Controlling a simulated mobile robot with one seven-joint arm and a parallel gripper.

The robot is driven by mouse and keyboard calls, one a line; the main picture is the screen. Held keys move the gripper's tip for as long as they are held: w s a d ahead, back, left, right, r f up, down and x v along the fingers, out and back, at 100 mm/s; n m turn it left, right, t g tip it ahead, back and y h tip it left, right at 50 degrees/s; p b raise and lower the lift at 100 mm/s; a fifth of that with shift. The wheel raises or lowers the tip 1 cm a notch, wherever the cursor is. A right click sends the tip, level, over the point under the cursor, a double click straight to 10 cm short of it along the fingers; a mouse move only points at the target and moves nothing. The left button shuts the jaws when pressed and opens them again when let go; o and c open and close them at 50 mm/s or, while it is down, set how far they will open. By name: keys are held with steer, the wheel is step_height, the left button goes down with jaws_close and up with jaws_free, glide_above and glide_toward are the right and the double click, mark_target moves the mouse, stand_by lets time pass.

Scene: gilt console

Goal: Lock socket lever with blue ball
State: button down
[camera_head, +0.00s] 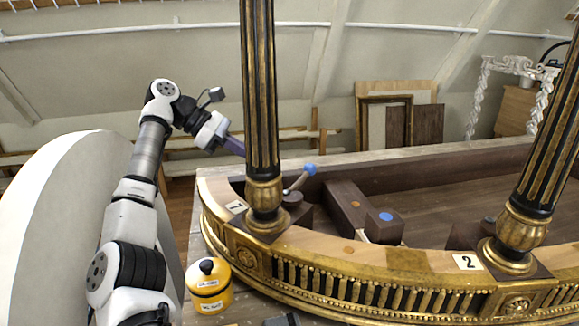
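The blue ball (310,169) tops a thin grey lever (297,183) that leans up to the right. The lever rises from a dark round socket (292,199) just right of the left column's gilt base. My gripper (234,146) is left of the lever and higher in the picture, apart from it, with its end at the left edge of the black and gold column (262,110). The column hides part of the gripper's end, so I cannot tell whether its fingers are open or shut.
A second column (545,160) stands at the right by label 2 (467,262). A dark block with a blue disc (386,216) sits inside the curved gilt frame (350,285). A yellow pot (209,286) stands at the frame's front left. Frames lean against the back wall.

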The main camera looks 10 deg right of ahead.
mark_target(300, 183)
steer(key=s+d+f+p, duration=0.2)
steer(key=d+f, duration=0.2)
steer(key=d, duration=0.6)
